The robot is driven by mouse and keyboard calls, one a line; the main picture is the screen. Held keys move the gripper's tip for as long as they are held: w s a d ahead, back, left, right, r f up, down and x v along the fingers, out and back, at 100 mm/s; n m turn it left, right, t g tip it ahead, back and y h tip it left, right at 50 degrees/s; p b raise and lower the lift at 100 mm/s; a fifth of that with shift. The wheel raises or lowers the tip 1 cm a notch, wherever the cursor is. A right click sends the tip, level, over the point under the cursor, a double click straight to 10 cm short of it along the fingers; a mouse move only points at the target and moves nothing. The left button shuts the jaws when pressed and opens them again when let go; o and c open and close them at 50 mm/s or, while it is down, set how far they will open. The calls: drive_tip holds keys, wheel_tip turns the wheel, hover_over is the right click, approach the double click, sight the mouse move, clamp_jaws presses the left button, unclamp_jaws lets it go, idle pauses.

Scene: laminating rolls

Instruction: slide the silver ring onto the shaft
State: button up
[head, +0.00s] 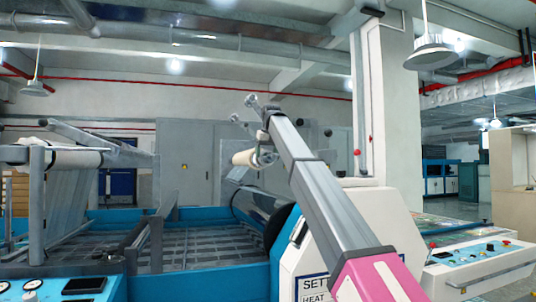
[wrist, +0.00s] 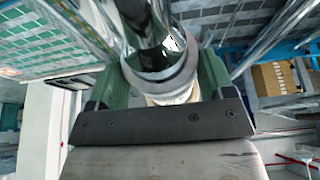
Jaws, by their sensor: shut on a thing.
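In the wrist view my gripper (wrist: 162,72) has its two green fingers shut on the silver ring (wrist: 158,84), one on each side. A dark shaft (wrist: 139,22) with a shiny side runs from the top edge toward the ring's opening. It overlaps the opening in this view; I cannot tell whether its end is inside the ring or only in line with it. A pale surface shows just below the ring. In the head view my arm reaches up from the lower right to the machine, and the ring and fingers cannot be made out.
A cream roll (head: 244,158) is beside my arm's far end. A blue-sided machine bed (head: 190,281) lies below, with another white roll (head: 50,157) at left. A white control housing (head: 405,232) stands at right. Cardboard boxes (wrist: 275,78) show in the wrist view.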

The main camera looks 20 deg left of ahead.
drive_tip(key=shift+w+a, duration=0.35)
drive_tip(key=shift+w, duration=0.25)
drive_tip(key=shift+w+a, duration=0.35)
drive_tip(key=shift+w, duration=0.2)
drive_tip(key=shift+w+a+r, duration=0.1)
drive_tip(key=o, duration=1)
drive_tip(key=shift+w, duration=0.1)
drive_tip(key=v, duration=1)
drive_tip(key=shift+r, duration=0.35)
drive_tip(key=shift+s, duration=0.3)
